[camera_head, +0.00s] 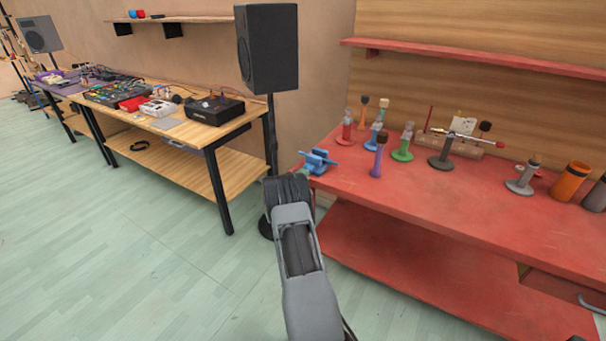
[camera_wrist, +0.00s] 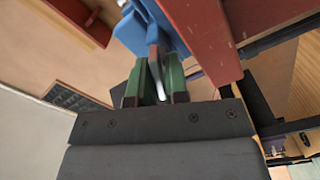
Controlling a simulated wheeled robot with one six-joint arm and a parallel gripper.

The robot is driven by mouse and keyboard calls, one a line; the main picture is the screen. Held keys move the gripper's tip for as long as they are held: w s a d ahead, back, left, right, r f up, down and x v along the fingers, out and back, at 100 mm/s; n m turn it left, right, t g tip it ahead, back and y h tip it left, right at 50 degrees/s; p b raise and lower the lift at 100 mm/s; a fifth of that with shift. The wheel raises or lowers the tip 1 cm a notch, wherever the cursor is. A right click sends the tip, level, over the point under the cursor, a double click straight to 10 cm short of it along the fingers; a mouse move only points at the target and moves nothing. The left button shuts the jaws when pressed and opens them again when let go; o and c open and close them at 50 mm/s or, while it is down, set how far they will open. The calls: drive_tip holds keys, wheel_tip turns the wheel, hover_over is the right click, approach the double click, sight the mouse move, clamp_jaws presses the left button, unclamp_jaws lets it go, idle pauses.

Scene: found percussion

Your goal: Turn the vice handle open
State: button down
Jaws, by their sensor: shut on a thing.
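The blue vice (camera_head: 319,159) is mounted at the near left corner of the red bench (camera_head: 440,232). In the wrist view the vice (camera_wrist: 165,28) fills the top middle, close in front of my gripper. My gripper (camera_wrist: 158,70) has green fingers that are shut on the vice handle (camera_wrist: 161,94), a thin grey metal bar with a bright end between them.
Several coloured stands, including a purple one (camera_head: 378,157) and a green one (camera_head: 403,145), stand on the bench right of the vice. A black speaker (camera_head: 268,48) on a pole rises behind my wrist. Open floor (camera_head: 120,260) lies to the left.

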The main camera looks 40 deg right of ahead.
drive_tip(key=shift+w+a+n+p, duration=0.15)
drive_tip(key=shift+n+p, duration=0.25)
drive_tip(key=shift+n, duration=1.3)
drive_tip(key=shift+f+n, duration=0.1)
drive_tip(key=shift+n, duration=0.2)
drive_tip(key=c, duration=1.3)
unclamp_jaws()
drive_tip(key=shift+o, duration=0.5)
drive_tip(key=v, duration=1.3)
drive_tip(key=shift+a+b, duration=0.3)
